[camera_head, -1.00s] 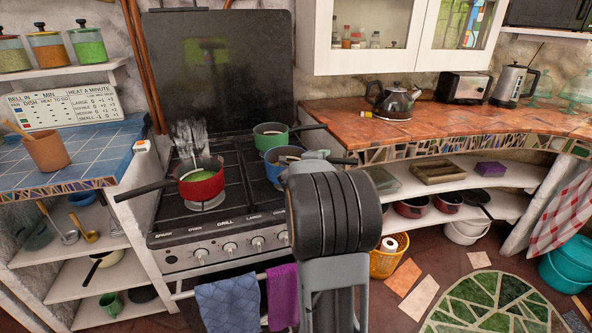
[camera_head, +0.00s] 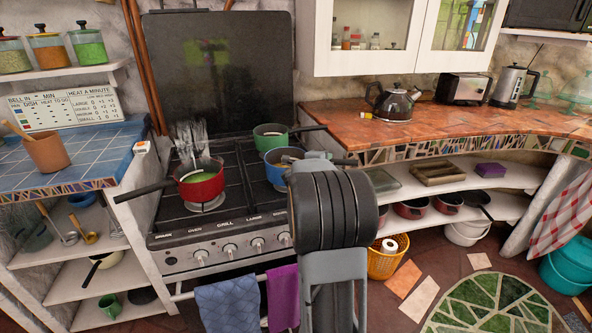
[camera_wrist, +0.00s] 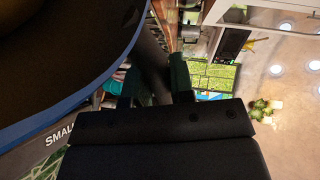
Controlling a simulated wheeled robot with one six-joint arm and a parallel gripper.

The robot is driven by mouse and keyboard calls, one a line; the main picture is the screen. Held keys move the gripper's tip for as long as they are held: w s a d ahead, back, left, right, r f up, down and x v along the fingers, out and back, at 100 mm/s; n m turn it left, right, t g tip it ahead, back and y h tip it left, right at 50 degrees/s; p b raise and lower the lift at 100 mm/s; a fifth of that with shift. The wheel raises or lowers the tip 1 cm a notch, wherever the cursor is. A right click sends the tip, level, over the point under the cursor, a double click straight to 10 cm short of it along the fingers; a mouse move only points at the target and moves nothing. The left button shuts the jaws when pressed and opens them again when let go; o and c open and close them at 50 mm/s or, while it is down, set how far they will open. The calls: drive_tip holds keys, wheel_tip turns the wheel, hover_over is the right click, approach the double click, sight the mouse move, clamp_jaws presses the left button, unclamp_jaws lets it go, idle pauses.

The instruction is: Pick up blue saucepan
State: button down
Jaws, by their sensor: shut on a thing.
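The blue saucepan (camera_head: 274,174) stands at the front right of the stove in the head view, its right side hidden by my arm. Its blue rim and dark inside (camera_wrist: 65,60) fill the upper left of the wrist view. Its dark handle (camera_wrist: 151,50) runs down between my gripper's (camera_wrist: 155,82) fingers, which are shut on it. In the head view my arm hides most of the gripper. I cannot tell whether the pan's base touches the stove.
A green saucepan (camera_head: 268,140) is close behind the blue one. A red saucepan (camera_head: 202,184) with green contents sits on the left of the stove (camera_head: 228,213). A kettle (camera_head: 393,102) stands on the tiled counter (camera_head: 450,128) at right. Towels hang on the oven rail.

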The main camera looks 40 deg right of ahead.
idle(0.4)
drive_tip(key=shift+r, duration=0.1)
drive_tip(key=shift+r, duration=0.15)
drive_tip(key=shift+r+p, duration=0.3)
drive_tip(key=shift+r, duration=0.25)
wheel_tip(320, 180, up, 2)
drive_tip(key=shift+r+p, duration=0.1)
drive_tip(key=shift+p, duration=0.3)
drive_tip(key=s+a+r+p, duration=0.3)
drive_tip(key=s+a+r, duration=0.5)
drive_tip(key=a, duration=0.3)
drive_tip(key=shift+s+r, duration=0.25)
drive_tip(key=shift+r, duration=0.45)
